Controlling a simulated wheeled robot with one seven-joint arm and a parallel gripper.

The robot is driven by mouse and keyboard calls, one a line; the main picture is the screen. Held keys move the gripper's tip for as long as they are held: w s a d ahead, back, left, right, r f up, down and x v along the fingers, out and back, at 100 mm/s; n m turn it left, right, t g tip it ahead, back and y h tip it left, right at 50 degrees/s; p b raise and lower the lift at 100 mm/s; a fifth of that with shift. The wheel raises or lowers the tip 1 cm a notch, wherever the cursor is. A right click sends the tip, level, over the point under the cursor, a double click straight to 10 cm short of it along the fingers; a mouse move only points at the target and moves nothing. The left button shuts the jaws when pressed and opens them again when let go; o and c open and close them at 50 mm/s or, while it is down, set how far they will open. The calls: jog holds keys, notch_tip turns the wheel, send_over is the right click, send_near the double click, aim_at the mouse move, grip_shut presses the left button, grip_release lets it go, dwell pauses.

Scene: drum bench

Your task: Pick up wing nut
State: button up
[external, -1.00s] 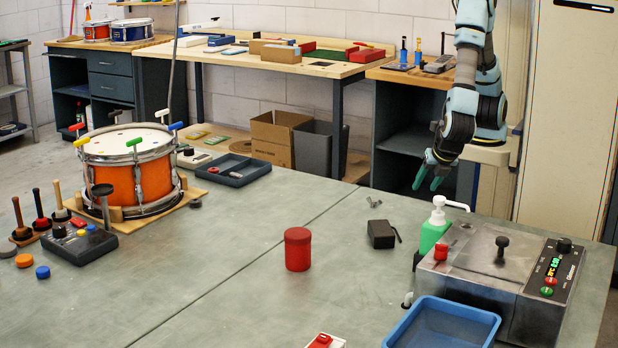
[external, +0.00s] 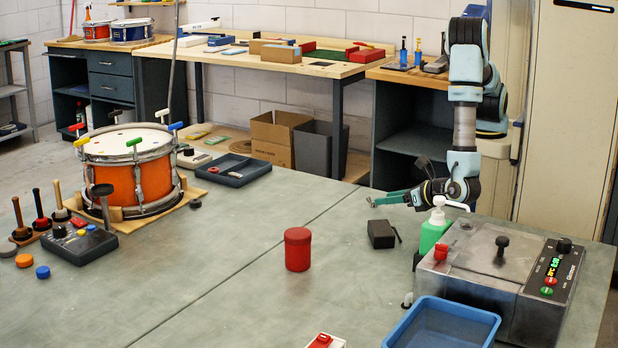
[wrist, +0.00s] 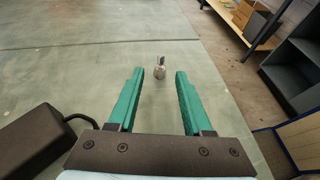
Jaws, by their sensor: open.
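The wing nut is a small grey metal piece that shows in the wrist view (wrist: 159,70), standing on the grey bench. It sits in line with the gap between my green fingertips, level with them or just beyond; I cannot tell which. My gripper (wrist: 159,73) is open and empty, with a finger to each side of the nut's line. In the external view my gripper (external: 374,200) is low over the far part of the bench, pointing left. There the nut is mostly hidden at the fingertips.
A black box with a cable (external: 381,235) stands close on the near side of my gripper; it also shows in the wrist view (wrist: 35,142). A green pump bottle (external: 433,235) is beside my wrist. A red jar (external: 298,250) stands farther left. The bench beyond the nut is clear.

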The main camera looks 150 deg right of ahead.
jog(key=p+x, duration=0.1)
jog(key=x, duration=0.2)
jog(key=shift+s+d+f+p, duration=0.1)
jog(key=shift+s+d+p, duration=0.05)
jog(key=shift+d+p, duration=0.25)
jog(key=shift+s+d+f, duration=0.1)
jog(key=shift+d+f, duration=0.2)
jog(key=shift+d, duration=0.15)
jog(key=shift+c, duration=0.3)
grip_shut()
